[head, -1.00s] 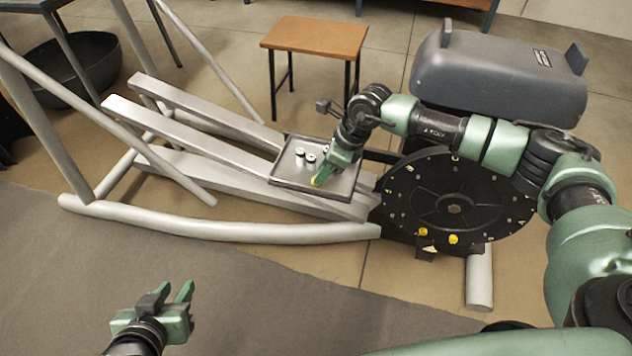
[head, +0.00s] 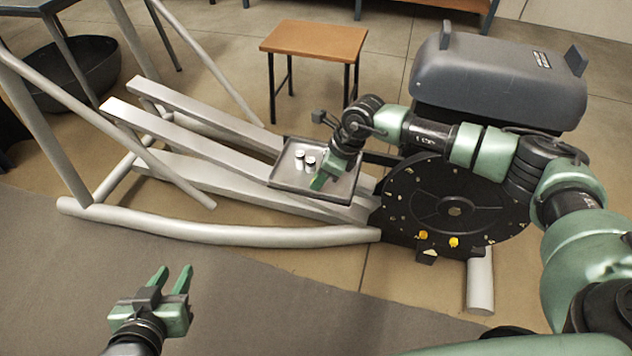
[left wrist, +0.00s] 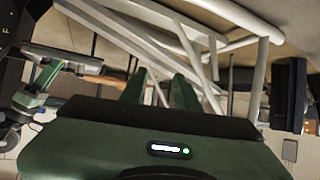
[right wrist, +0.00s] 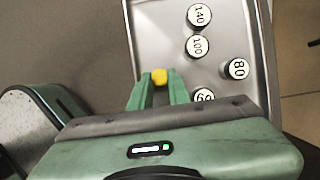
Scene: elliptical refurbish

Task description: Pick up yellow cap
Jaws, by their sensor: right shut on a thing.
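A yellow cap (right wrist: 160,77) sits between the two green fingertips of my right gripper (right wrist: 159,84) in the right wrist view. The gripper is shut on it, over the left part of the metal tray. In the head view my right gripper (head: 320,181) points down at the tray's front edge, and its fingers hide the cap. Whether the cap still touches the tray I cannot tell. My left gripper (head: 171,277) is open and empty above the grey floor mat, far from the tray.
The tray (head: 285,184) rests on the machine's rails and holds several white cylinders with black numbers (right wrist: 198,46). Two yellow knobs (head: 424,235) (head: 454,241) are by the black disc (head: 455,195). A wooden stool (head: 314,40) stands behind. The mat (head: 230,290) is clear.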

